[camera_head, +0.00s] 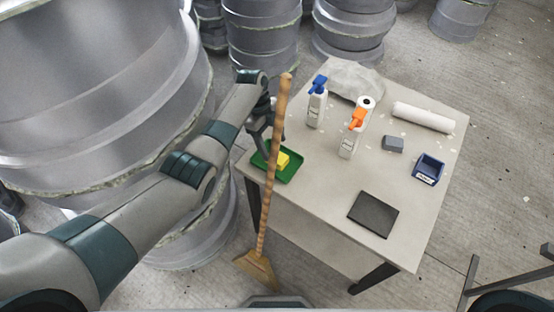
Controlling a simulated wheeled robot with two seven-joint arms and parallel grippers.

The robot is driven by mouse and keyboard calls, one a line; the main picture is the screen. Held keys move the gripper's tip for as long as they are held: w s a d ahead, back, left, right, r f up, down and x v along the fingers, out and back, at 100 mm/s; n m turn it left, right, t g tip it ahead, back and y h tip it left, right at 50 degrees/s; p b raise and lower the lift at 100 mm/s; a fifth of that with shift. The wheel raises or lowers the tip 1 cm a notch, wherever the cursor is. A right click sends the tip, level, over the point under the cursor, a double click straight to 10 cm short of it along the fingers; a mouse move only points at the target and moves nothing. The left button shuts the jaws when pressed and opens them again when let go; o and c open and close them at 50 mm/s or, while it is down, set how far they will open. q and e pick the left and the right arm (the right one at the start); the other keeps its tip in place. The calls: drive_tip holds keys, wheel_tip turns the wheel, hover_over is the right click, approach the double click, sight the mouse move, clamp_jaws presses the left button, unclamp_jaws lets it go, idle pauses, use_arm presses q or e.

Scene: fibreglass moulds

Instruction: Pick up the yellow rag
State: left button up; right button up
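The yellow rag (283,159) is a small bright yellow block-like piece lying in a green tray (292,174) at the table's left corner. My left gripper (262,135) is above the tray's left side, up and left of the rag. A broom's wooden handle crosses in front of the gripper and the tray and hides part of both. I cannot tell whether the fingers are open or shut, or whether they touch the handle. My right gripper is not in view.
The broom (268,190) stands upright before the table (325,205). On the table are a blue-topped spray bottle (316,107), an orange-topped one (349,140), a white roll (423,117), a grey block (393,144), a blue bin (428,169) and a dark pad (373,214). Large grey moulds (110,90) crowd the left.

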use_arm(q)
drive_tip(key=b+x, duration=0.4)
drive_tip(key=shift+w+f, duration=0.2)
drive_tip(key=shift+s+d+f+b, duration=0.1)
drive_tip(key=shift+f+b, duration=0.3)
drive_tip(key=shift+f, duration=0.05)
drive_tip(key=c, duration=1.1)
